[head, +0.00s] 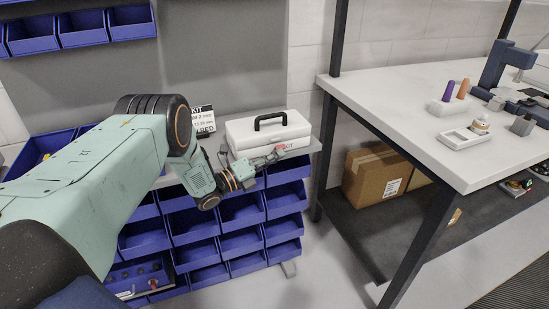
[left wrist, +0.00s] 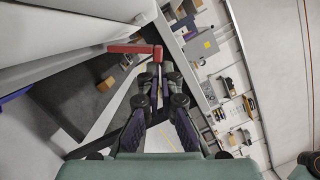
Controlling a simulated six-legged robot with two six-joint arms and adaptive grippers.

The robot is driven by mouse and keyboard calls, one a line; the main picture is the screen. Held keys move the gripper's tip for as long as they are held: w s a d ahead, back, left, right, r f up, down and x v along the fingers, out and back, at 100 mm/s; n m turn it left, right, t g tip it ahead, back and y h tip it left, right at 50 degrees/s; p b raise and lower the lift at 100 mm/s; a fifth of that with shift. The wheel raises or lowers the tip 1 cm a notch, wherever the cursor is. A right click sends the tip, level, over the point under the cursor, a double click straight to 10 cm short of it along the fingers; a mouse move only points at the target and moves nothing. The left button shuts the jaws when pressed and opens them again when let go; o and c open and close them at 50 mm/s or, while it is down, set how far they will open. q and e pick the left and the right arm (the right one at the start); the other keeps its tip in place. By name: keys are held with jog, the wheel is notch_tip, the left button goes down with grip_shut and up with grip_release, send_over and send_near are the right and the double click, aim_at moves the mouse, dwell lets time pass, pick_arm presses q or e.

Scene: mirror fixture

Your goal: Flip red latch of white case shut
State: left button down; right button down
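The white case (head: 262,134) with a black handle stands on the shelf end in the head view. In the left wrist view the case (left wrist: 60,35) fills the upper left. The red latch (left wrist: 132,48) sticks out from the case edge there and bends at its right end. My left gripper (head: 274,157) is at the front of the case. In the left wrist view the tips of my left gripper (left wrist: 159,70) are close together at the latch's bent end. I cannot tell whether they grip it. In the head view the latch is not clearly seen. My right gripper is not in view.
Blue bins (head: 242,209) fill the rack below the shelf. A black and white sign (head: 203,121) stands left of the case. A white workbench (head: 440,98) with small parts stands to the right, with a cardboard box (head: 375,178) beneath. Clear floor lies between rack and bench.

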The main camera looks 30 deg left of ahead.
pick_arm(q)
jog(key=n, duration=0.1)
jog(key=r+n+p, duration=0.1)
jog(key=a+n+y, duration=0.1)
jog(key=n, duration=0.1)
jog(key=shift+w+r, duration=0.25)
jog(key=shift+w, duration=0.1)
jog(key=shift+d+g, duration=0.2)
jog(key=shift+g, duration=0.2)
